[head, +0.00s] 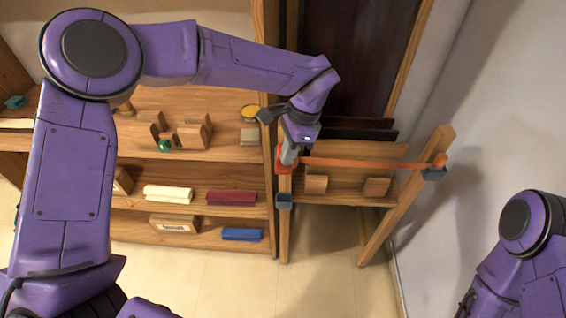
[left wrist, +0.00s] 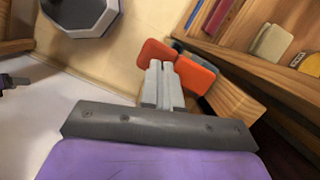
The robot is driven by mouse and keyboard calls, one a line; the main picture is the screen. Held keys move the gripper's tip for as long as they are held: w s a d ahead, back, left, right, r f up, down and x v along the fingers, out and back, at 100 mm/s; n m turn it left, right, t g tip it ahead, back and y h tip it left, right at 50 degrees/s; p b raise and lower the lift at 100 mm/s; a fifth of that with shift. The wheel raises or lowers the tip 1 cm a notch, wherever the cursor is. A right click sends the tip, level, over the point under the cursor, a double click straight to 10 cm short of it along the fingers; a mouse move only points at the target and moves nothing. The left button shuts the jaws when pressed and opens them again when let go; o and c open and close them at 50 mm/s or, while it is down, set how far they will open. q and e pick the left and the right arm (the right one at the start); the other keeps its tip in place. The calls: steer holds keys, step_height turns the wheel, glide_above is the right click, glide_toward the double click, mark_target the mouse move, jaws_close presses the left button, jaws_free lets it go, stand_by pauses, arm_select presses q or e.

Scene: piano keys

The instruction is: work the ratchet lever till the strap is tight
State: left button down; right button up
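An orange strap (head: 365,163) runs across the front of a wooden rack, from an orange-red ratchet (head: 283,160) on the left post to the right post. My left gripper (head: 289,156) is at the ratchet, pointing down. In the left wrist view its grey fingers (left wrist: 160,70) are close together. Their tips overlap the orange-red ratchet parts (left wrist: 197,75), one on each side; no orange shows between the fingers, and contact is unclear. The strap's tension cannot be judged well; it looks fairly straight. My right arm shows at the lower right, its gripper out of frame.
The wooden rack (head: 376,235) holds small wooden blocks and dark boards. A shelf (head: 230,170) with books, a box (head: 174,224) and small items stands to its left. A white wall (head: 470,120) is close on the right. The floor (head: 310,290) in front is clear.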

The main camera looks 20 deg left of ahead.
arm_select(q)
step_height(320, 180, down, 3)
steer(key=shift+r+b, duration=0.1)
steer(key=shift+b, duration=0.85)
steer(key=shift+r+p, duration=0.4)
steer(key=shift+p, duration=0.05)
steer(key=shift+w+d+r, duration=0.25)
steer(key=shift+w+d, duration=0.25)
steer(key=shift+d, duration=0.15)
steer(key=shift+w+d+r, duration=0.25)
steer(key=shift+w+d, duration=0.2)
steer(key=shift+d, duration=0.15)
arm_select(e)
steer(key=shift+f, duration=0.9)
arm_select(q)
steer(key=shift+r, duration=0.1)
steer(key=v, duration=1)
steer(key=shift+r+b, duration=0.15)
steer(key=shift+b, duration=0.25)
arm_select(e)
steer(key=shift+f, duration=0.55)
